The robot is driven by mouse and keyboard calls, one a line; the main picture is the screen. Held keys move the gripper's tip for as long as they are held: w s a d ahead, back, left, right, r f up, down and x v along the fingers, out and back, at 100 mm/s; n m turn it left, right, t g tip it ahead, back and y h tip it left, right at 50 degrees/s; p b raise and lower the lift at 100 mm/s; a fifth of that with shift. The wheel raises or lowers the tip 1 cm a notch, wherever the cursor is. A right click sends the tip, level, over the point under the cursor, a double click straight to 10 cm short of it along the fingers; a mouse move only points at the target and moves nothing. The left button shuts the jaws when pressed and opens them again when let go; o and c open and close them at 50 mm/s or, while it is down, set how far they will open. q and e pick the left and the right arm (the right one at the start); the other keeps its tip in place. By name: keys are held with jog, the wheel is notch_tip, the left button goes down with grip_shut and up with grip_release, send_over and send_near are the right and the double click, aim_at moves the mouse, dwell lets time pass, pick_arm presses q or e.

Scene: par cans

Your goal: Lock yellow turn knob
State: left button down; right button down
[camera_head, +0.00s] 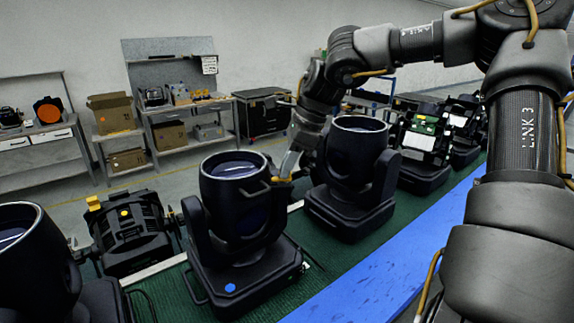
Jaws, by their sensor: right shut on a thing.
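A black moving-head light can (232,215) stands upright on its base on the green mat, left of centre, its lens facing up. A small yellow turn knob (282,180) shows at its right side near the rim. My right gripper (286,170) reaches down to this knob from the upper right. Its fingers are shut on the knob and hide part of it. How far the knob is turned cannot be seen. My left gripper is not in view.
Similar black cans stand close by: one at the right (356,160), one cut off at the left (30,260). A black fixture with a yellow part (128,232) lies behind. A blue strip (395,265) edges the green mat (285,285). Shelves with boxes (112,112) stand farther back.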

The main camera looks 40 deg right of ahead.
jog(key=c, duration=1.5)
grip_release()
jog(key=shift+c, duration=0.2)
jog(key=shift+d+r, duration=0.2)
jog(key=shift+r, duration=0.25)
jog(key=b+v, duration=0.2)
jog(key=v, duration=0.8)
jog(key=shift+s, duration=0.15)
jog(key=shift+f, duration=0.1)
jog(key=shift+a, duration=0.15)
